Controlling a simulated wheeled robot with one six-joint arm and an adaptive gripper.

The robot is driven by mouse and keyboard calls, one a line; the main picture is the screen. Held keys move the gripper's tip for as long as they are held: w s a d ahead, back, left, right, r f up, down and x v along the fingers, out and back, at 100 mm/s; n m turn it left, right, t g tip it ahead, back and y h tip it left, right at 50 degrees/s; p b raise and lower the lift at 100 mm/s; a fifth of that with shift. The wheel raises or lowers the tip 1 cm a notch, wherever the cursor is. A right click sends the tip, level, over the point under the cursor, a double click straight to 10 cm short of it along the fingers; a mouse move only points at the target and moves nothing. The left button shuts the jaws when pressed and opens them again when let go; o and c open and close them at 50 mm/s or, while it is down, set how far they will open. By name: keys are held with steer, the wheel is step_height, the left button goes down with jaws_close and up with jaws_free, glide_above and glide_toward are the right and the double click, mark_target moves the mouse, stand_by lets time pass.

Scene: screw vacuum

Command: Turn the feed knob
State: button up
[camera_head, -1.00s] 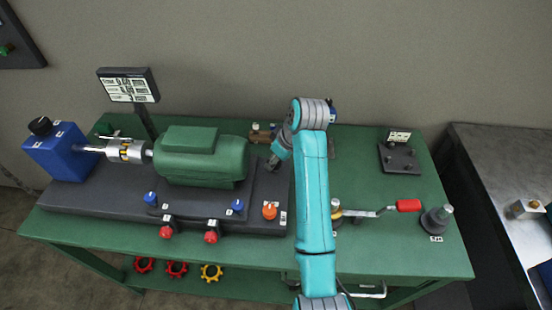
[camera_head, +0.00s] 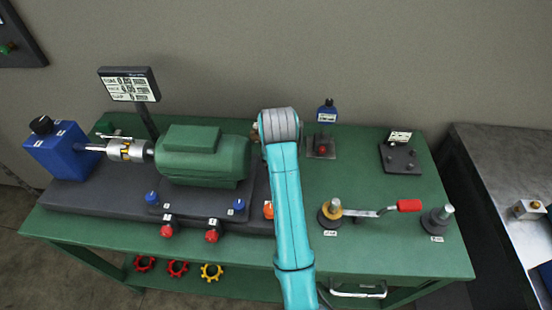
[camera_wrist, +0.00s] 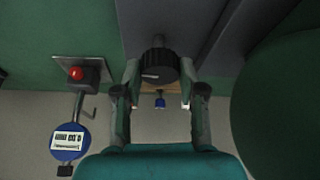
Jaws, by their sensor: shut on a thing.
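A black ridged knob (camera_wrist: 156,66) with a white pointer line shows in the wrist view, at the edge of a dark grey base. Its pointer lies near level and points left. My gripper (camera_wrist: 158,80) has one finger on each side of the knob and is shut on it. No label on this knob can be read. In the head view my arm's blue link and grey joint hide the gripper and the knob, which sit right of the green motor (camera_head: 200,157).
A red button (camera_wrist: 77,73) on a plate and a blue dial gauge (camera_wrist: 70,140) stand beside the gripper. The green motor housing (camera_wrist: 285,85) is close on the other side. A red-handled crank (camera_head: 408,205) lies on the green bench (camera_head: 385,250).

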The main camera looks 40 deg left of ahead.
steer(key=shift+a+m+t+h, duration=0.1)
steer(key=shift+m+t+h, duration=0.45)
steer(key=shift+m, duration=1.65)
steer(key=shift+g+h, duration=0.25)
steer(key=shift+h, duration=0.1)
steer(key=o, duration=1.1)
steer(key=shift+o, duration=0.2)
steer(key=v, duration=0.7)
steer(key=shift+s+r, duration=0.2)
